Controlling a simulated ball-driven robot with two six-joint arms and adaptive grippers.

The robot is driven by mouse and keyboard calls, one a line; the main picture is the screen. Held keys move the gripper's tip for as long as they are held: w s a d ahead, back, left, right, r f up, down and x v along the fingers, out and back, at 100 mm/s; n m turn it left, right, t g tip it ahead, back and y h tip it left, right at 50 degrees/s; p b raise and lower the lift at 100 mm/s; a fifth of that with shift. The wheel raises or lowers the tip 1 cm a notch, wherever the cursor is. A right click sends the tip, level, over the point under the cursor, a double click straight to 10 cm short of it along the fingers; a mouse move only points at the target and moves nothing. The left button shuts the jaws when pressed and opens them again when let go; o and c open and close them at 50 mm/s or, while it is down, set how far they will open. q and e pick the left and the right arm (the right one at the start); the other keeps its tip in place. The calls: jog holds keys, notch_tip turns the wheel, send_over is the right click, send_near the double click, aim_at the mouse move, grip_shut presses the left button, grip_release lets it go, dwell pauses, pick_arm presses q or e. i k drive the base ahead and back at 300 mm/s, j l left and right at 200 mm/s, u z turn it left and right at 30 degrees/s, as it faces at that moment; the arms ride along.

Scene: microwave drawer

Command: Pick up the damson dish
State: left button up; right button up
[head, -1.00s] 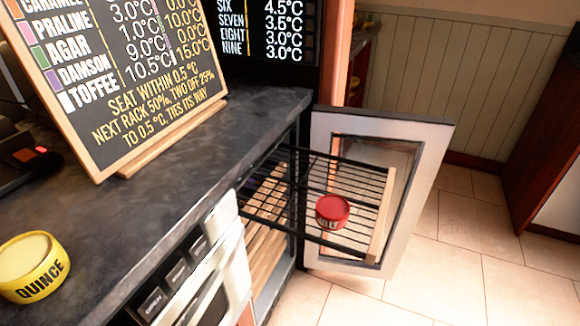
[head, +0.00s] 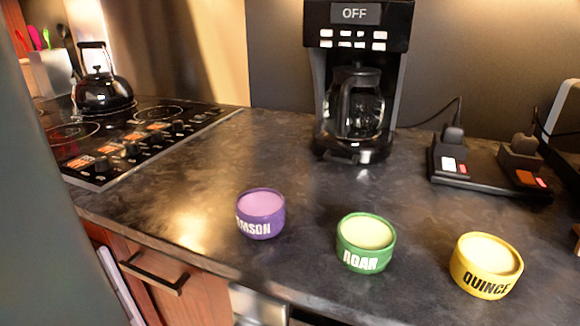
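The damson dish (head: 261,214) is a small round purple dish with a pale purple top, and the visible part of its label reads "MSON". It stands upright on the dark countertop (head: 205,180), near the front edge, left of a green dish. Neither of my grippers shows in the head view, so I cannot see where they are or what they hold.
A green dish (head: 365,243) labelled "AGAR" and a yellow "QUINCE" dish (head: 486,265) stand to the right. A coffee maker (head: 358,85) is behind. A stove (head: 125,140) with a kettle (head: 102,88) is at left. A drawer handle (head: 152,277) juts out below the counter.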

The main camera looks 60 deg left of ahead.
aim_at(260, 212)
jog(key=u, duration=0.4)
jog(key=k+u, duration=0.1)
jog(key=u, duration=0.35)
jog(key=j+u, duration=0.1)
jog(key=u, duration=0.3)
jog(key=k+j+u, duration=0.1)
jog(key=u, duration=0.3)
